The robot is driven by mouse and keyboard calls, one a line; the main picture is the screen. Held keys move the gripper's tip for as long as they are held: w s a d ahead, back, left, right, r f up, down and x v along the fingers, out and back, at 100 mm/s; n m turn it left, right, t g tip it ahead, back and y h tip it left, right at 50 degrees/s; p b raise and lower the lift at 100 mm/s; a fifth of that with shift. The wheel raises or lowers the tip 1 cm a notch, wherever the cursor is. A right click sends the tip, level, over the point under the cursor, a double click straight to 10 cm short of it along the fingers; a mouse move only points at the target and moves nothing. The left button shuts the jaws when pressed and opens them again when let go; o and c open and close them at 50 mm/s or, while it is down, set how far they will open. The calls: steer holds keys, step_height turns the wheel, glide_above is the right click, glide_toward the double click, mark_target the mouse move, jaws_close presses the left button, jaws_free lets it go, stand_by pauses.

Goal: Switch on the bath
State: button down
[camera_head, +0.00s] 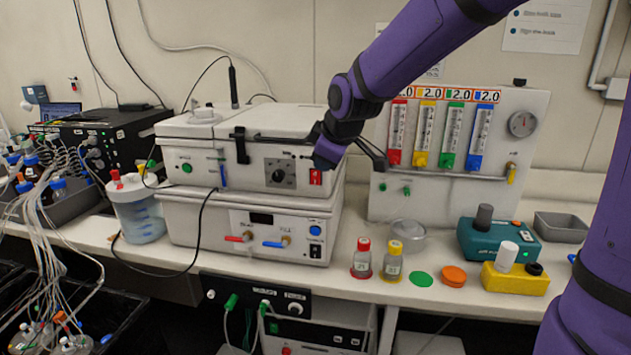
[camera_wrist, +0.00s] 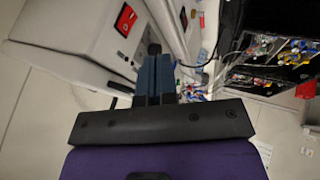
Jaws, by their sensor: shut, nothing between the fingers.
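Two white units are stacked on the bench. The upper unit (camera_head: 225,160) has a green button, a dial (camera_head: 280,174) and a red rocker switch (camera_head: 316,177) on its front. The lower unit (camera_head: 180,222) has a dark display, a red and a blue tap, a blue button and a black switch (camera_head: 315,251). I cannot tell which unit is the bath. My gripper (camera_head: 322,162) is by the upper unit's right front, just above the red switch. In the wrist view, my shut, empty fingers (camera_wrist: 155,62) show, with the red switch (camera_wrist: 125,18) up and left of them, apart.
A gas panel (camera_head: 440,200) with coloured flow tubes stands right of the units. Small bottles (camera_head: 361,260), coloured caps and a teal device (camera_head: 498,242) stand on the bench. A clear jug (camera_head: 137,215) and tubing crowd the left. Free air lies before the units.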

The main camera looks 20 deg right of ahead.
mark_target(312, 182)
steer(key=shift+w+d+f, duration=0.2)
steer(key=shift+w+f, duration=1.25)
steer(key=shift+w, duration=0.1)
steer(key=shift+w+d+f, duration=0.15)
steer(key=shift+w+f, duration=1.3)
steer(key=shift+w, duration=0.05)
steer(key=shift+w+d+f, duration=0.2)
steer(key=shift+w+f, duration=1.25)
steer(key=shift+w, duration=0.1)
steer(key=shift+w+d+f, duration=0.1)
steer(key=shift+w+d, duration=0.05)
steer(key=shift+w, duration=0.05)
steer(key=shift+r, duration=0.85)
